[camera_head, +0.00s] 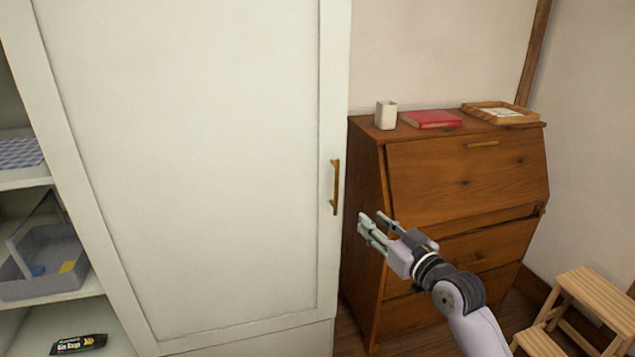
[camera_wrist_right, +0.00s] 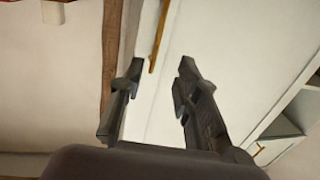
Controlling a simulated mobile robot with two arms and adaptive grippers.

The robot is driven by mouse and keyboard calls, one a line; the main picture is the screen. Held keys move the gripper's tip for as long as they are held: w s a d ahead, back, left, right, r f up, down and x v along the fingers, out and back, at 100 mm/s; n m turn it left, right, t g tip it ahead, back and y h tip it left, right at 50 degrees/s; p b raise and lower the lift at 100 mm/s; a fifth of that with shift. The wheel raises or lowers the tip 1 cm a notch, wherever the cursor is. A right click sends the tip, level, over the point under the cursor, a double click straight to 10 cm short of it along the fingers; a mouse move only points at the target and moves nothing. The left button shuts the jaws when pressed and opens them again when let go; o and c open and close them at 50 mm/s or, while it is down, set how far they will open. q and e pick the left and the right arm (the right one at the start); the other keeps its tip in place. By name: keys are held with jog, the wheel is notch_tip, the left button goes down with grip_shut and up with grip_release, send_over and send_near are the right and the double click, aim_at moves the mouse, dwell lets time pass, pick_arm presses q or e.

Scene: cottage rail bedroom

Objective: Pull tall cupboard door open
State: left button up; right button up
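The tall cupboard door (camera_head: 185,170) is pale white with a framed panel and looks shut. Its brass bar handle (camera_head: 335,187) is upright near the door's right edge. My right gripper (camera_head: 368,222) is to the right of the handle and a little lower, apart from it, in front of the wooden bureau's side. In the right wrist view its two dark fingers (camera_wrist_right: 158,88) are spread with nothing between them. The handle (camera_wrist_right: 160,38) shows there beyond the fingertips, and the white door (camera_wrist_right: 230,45) is behind. My left gripper is not in view.
A brown wooden bureau (camera_head: 450,185) stands right of the cupboard, with a cup (camera_head: 386,115), red book (camera_head: 431,119) and wooden tray (camera_head: 530,117) on top. A step stool (camera_head: 590,295) is at lower right. Open shelves at left hold a grey caddy (camera_head: 45,275).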

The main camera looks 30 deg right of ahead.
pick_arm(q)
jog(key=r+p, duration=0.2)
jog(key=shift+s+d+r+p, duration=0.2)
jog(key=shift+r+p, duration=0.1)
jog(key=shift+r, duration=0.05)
pick_arm(e)
send_over(336, 207)
jog(key=shift+w+d+r, duration=0.15)
jog(key=shift+w+r, duration=0.1)
jog(key=shift+c, duration=0.6)
grip_shut()
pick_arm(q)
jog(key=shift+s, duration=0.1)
